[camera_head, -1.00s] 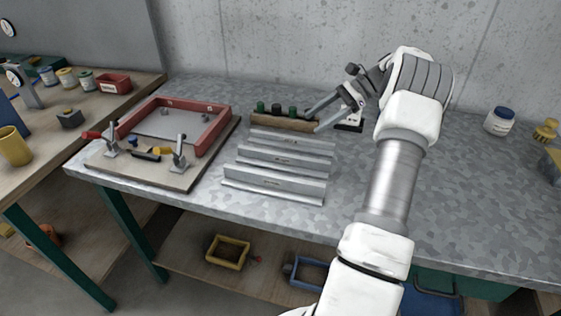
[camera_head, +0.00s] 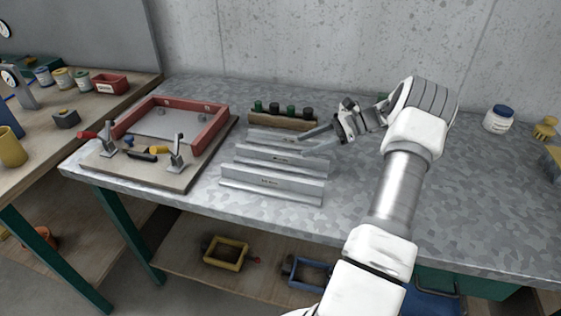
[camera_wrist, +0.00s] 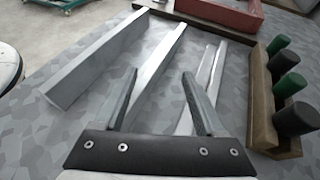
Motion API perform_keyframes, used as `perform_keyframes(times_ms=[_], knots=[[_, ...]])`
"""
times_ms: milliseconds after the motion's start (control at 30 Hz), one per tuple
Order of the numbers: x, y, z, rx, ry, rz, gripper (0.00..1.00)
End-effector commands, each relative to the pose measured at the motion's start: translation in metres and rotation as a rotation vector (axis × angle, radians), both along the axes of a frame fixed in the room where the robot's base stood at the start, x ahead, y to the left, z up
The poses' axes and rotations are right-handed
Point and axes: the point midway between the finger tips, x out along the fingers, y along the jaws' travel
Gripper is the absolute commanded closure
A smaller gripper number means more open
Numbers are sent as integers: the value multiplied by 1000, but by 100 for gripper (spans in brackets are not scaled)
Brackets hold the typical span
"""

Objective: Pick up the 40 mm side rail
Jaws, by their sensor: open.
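Three grey metal side rails of different heights lie side by side: a tall near rail (camera_head: 262,182), a middle rail (camera_head: 270,155) and a low far rail (camera_head: 272,136). Their printed labels are too small to read, so I cannot tell from them which is 40 mm. My gripper (camera_head: 304,144) is open and empty near the right ends of the middle and far rails. In the wrist view, the middle rail (camera_wrist: 163,62) runs between the fingers of my gripper (camera_wrist: 159,78), the tall rail (camera_wrist: 90,62) is to the left and the low rail (camera_wrist: 206,78) to the right.
A wooden block (camera_head: 270,120) with green and black knobs stands just behind the rails. A red frame fixture (camera_head: 207,133) on a board with clamps is to the left. A white jar (camera_head: 497,121) stands at the right. The tabletop front right is clear.

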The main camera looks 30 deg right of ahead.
Motion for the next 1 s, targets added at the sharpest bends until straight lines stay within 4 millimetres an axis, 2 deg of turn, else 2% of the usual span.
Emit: perform_keyframes(times_ms=[267, 600, 900, 1000], knots=[[9, 18, -8, -1, -1, -1, 28], [28, 59, -27, 0, 0, 1, 28], [30, 62, -28, -1, -1, -1, 28], [30, 62, -28, -1, -1, -1, 46]])
